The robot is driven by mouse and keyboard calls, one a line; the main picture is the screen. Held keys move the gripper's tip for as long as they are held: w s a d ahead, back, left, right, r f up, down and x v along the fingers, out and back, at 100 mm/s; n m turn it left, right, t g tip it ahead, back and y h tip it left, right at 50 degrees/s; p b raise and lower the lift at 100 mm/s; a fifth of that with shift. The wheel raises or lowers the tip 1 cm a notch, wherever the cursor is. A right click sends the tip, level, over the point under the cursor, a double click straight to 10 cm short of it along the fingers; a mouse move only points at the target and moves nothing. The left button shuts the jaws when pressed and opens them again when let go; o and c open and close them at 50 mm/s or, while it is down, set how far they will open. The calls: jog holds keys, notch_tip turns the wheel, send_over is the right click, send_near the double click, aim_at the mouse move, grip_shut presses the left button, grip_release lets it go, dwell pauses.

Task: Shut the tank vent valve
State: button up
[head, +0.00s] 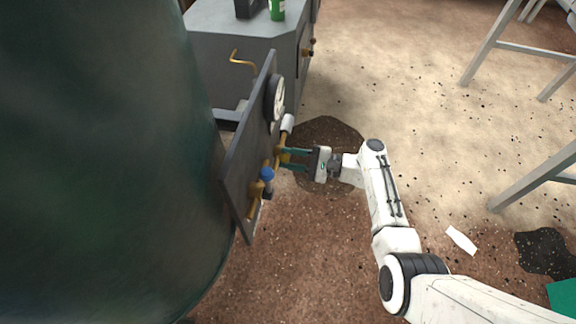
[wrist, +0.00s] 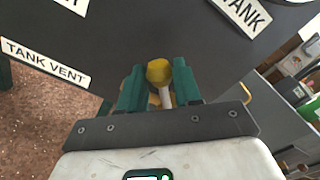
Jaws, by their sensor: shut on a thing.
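A dark panel (head: 250,150) stands beside the large dark green tank (head: 100,150). In the wrist view the white TANK VENT label (wrist: 45,62) is on the panel, left of my fingers. My gripper (head: 283,158) has teal fingers and reaches the brass fitting (head: 281,150) on the panel from the right. In the wrist view the fingers are shut on a yellow valve knob (wrist: 159,71), with a short pale stem (wrist: 167,97) below it. The fingers hide the rest of the valve, so I cannot tell its exact turn.
A round gauge (head: 275,98) and a white-ended handle (head: 288,122) sit above the gripper on the panel. A blue-knobbed valve (head: 267,174) sits below it. A grey cabinet (head: 240,45) stands behind. The floor right of the panel is open, with dark stains (head: 326,135).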

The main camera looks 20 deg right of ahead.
jog(key=shift+w+d+r+m+p, duration=0.3)
jog(key=shift+w+r+m+p, duration=0.1)
jog(key=shift+m, duration=0.4)
jog(key=shift+w+d+r+m+p, duration=0.3)
jog(key=shift+w+m+p, duration=0.05)
jog(key=shift+m, duration=0.45)
jog(key=shift+w+d+r+m, duration=0.25)
jog(key=shift+w+m, duration=0.2)
jog(key=shift+m, duration=0.3)
jog(key=shift+w+d+r+m, duration=0.1)
jog(key=shift+w+d+m, duration=0.3)
jog(key=shift+m, duration=0.35)
